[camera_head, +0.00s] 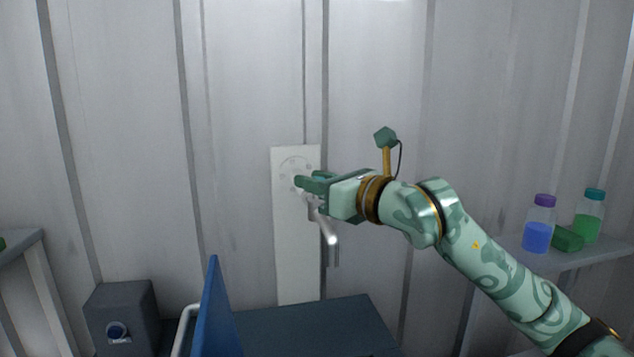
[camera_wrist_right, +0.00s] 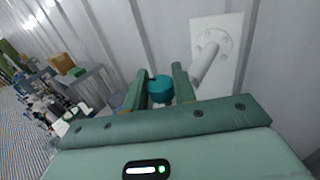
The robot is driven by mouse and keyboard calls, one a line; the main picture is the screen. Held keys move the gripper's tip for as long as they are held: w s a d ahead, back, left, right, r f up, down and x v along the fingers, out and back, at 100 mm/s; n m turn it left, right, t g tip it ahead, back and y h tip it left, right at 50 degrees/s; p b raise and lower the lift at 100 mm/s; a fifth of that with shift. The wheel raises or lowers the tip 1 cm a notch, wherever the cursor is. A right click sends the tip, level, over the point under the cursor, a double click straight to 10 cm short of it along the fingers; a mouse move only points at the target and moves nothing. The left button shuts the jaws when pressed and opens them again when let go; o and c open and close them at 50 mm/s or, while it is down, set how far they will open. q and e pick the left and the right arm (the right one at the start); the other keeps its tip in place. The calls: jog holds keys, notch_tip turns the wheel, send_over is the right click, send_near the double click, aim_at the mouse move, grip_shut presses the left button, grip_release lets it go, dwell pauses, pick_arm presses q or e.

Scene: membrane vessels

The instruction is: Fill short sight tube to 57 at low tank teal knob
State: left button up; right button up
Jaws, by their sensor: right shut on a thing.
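My right gripper (camera_head: 304,182) reaches in from the right to a fixture on a white wall panel (camera_head: 297,262). In the right wrist view my right gripper (camera_wrist_right: 161,82) has its two green fingers on either side of a teal knob (camera_wrist_right: 160,89), shut on it. In the head view the knob is hidden by the fingers. A pale pipe (camera_wrist_right: 207,63) comes out of a round flange on the panel, and a grey spout (camera_head: 329,236) bends down below the gripper. No sight tube or reading can be made out. My left gripper is not in view.
A dark box-like tank top (camera_head: 310,325) lies below the panel, with a blue upright panel (camera_head: 213,310) in front. A dark box (camera_head: 120,315) stands at left. A right shelf (camera_head: 575,258) holds a purple-capped bottle (camera_head: 539,225) and a teal-capped bottle (camera_head: 588,217).

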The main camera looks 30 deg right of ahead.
jog(key=shift+f, duration=0.1)
jog(key=o, duration=1)
jog(key=shift+c, duration=0.2)
pick_arm(q)
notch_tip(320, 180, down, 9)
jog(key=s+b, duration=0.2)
jog(key=b, duration=0.7)
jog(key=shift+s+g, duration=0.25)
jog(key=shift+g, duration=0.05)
pick_arm(e)
jog(key=v, duration=1.6)
jog(key=shift+s+d, duration=0.1)
jog(key=shift+s, duration=0.05)
